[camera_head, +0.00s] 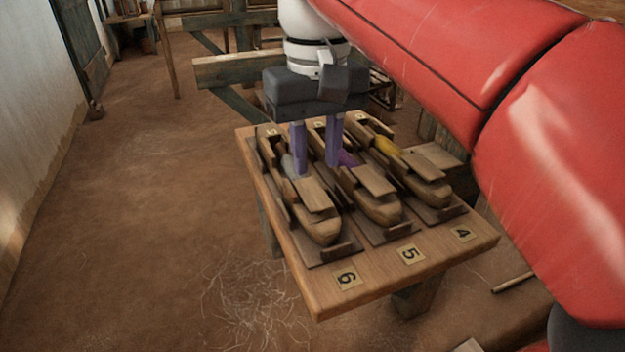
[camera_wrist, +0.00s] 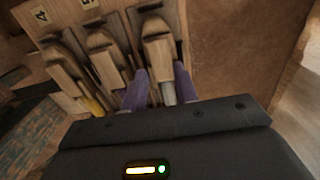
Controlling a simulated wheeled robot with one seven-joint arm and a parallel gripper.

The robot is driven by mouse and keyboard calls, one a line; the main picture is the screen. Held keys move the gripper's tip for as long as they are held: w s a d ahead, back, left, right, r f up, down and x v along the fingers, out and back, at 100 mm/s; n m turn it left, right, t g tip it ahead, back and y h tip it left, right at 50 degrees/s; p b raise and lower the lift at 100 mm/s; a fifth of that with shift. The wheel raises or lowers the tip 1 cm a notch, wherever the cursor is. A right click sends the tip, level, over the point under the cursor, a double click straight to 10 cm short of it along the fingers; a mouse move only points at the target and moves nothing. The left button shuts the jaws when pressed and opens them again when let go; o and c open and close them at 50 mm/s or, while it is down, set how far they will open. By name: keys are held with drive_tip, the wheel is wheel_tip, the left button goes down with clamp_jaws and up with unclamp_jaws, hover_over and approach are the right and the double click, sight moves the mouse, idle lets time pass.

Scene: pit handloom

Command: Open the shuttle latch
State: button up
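Three wooden shuttles lie side by side in dark holders on a small wooden table (camera_head: 385,277). The left shuttle (camera_head: 322,229), by label 6, has a grey-white bobbin (camera_wrist: 168,92). The middle shuttle (camera_head: 381,209) is by label 5, and a purple piece shows in it. The right shuttle (camera_head: 432,192), by label 4, has a yellow bobbin (camera_head: 386,145). Each bears a flat wooden piece on top; I cannot tell whether it is the latch. My gripper (camera_head: 315,168) is open, its purple fingers pointing down. In the wrist view the fingers (camera_wrist: 160,82) stand either side of the label 6 shuttle; contact is unclear.
Number labels 6 (camera_head: 347,278), 5 (camera_head: 411,254) and 4 (camera_head: 462,233) lie along the table's near edge. My red arm covers the upper right. A timber loom frame (camera_head: 225,69) stands behind.

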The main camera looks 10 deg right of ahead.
sight(317, 199)
wheel_tip(317, 199, down, 7)
drive_tip(key=shift+s+r+b, duration=0.1)
drive_tip(key=shift+r+b, duration=0.05)
drive_tip(key=shift+b, duration=0.65)
clamp_jaws()
